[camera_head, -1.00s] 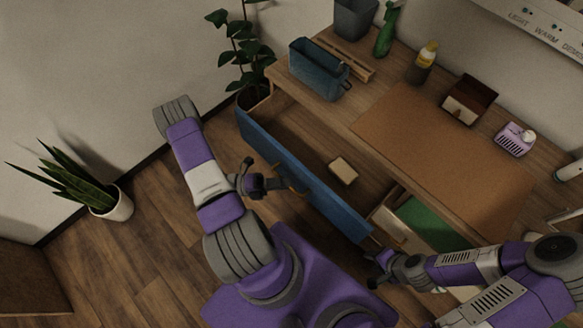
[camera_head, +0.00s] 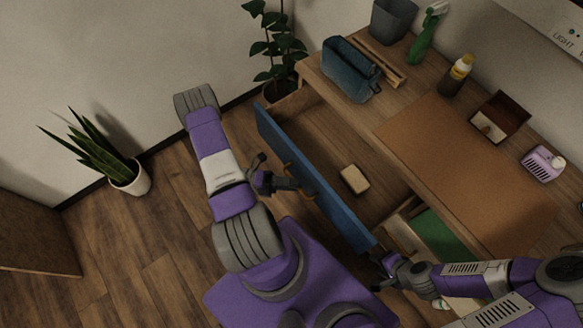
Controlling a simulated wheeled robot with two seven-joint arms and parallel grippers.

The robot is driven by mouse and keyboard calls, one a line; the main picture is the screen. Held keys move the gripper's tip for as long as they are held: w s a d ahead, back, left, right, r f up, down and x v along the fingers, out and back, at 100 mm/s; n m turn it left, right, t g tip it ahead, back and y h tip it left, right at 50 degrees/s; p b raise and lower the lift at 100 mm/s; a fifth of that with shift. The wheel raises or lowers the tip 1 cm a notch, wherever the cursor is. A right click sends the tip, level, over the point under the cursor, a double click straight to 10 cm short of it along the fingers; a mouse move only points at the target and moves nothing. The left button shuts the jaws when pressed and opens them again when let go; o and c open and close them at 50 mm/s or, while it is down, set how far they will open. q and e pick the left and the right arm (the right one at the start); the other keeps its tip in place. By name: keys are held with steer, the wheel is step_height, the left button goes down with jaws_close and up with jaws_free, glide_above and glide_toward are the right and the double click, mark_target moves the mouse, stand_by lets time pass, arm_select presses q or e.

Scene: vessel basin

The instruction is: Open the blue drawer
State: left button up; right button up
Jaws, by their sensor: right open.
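The blue drawer (camera_head: 330,205) is pulled out from under the desk, and its open inside shows. A small tan block (camera_head: 354,179) lies in it. A brownish handle (camera_head: 291,170) is on the drawer's outer face. My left gripper (camera_head: 292,184) is at that handle, outside the drawer front. The handle and the dark fingers overlap, so its grip is unclear. My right gripper (camera_head: 382,264) is open and empty, close to the right end of the drawer front.
A green-lined drawer (camera_head: 436,236) is beside it, partly open. The desk holds a blue bag (camera_head: 350,70), spray bottle (camera_head: 424,36), yellow-capped bottle (camera_head: 456,76), brown box (camera_head: 498,117) and purple object (camera_head: 542,163). Plants stand at left (camera_head: 100,160) and behind (camera_head: 275,48).

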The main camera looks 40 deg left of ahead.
arm_select(q)
steer(key=shift+a, duration=0.1)
steer(key=v, duration=0.7)
steer(key=shift+s+a, duration=0.15)
steer(key=shift+s, duration=0.05)
steer(key=shift+f, duration=0.1)
stand_by(0.3)
